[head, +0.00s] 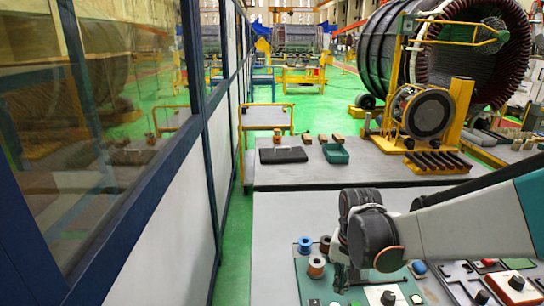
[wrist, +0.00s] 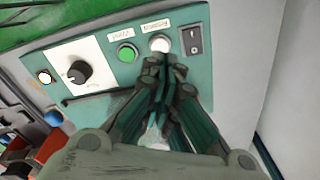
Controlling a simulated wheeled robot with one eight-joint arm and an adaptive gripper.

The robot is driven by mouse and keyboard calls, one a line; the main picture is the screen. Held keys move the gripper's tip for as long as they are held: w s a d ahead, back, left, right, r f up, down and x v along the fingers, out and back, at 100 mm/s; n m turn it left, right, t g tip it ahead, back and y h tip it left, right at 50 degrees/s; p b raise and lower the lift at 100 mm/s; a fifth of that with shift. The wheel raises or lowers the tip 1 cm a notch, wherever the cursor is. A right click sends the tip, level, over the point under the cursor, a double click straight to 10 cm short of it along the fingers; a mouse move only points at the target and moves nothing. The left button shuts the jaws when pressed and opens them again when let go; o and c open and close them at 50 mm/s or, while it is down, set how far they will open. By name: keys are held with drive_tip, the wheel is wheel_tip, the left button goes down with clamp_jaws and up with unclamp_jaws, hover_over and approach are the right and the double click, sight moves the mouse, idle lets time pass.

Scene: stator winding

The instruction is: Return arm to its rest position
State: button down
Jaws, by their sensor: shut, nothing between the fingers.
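My gripper (wrist: 162,65) is shut and empty in the wrist view. Its fingertips are just in front of a teal control panel (wrist: 90,50), by a white round button (wrist: 160,43). I cannot tell whether they touch it. A green button (wrist: 127,53), a black knob (wrist: 77,72) and a black rocker switch (wrist: 192,40) sit beside it. In the head view my gripper (head: 340,284) points down at the near table, under my arm, which reaches in from the right. The arm's dark wrist hides part of the panel (head: 350,297).
A farther table (head: 280,178) holds a green tray (head: 335,153) and a dark pad. A glazed partition (head: 150,190) runs along the left. A large stator (head: 400,50) stands behind.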

drive_tip(key=s+r+n+t, duration=0.5)
drive_tip(key=s+r, duration=0.6)
drive_tip(key=s, duration=0.3)
drive_tip(key=shift+r+t+b, duration=0.2)
drive_tip(key=shift+t+b, duration=0.2)
drive_tip(key=shift+t, duration=0.3)
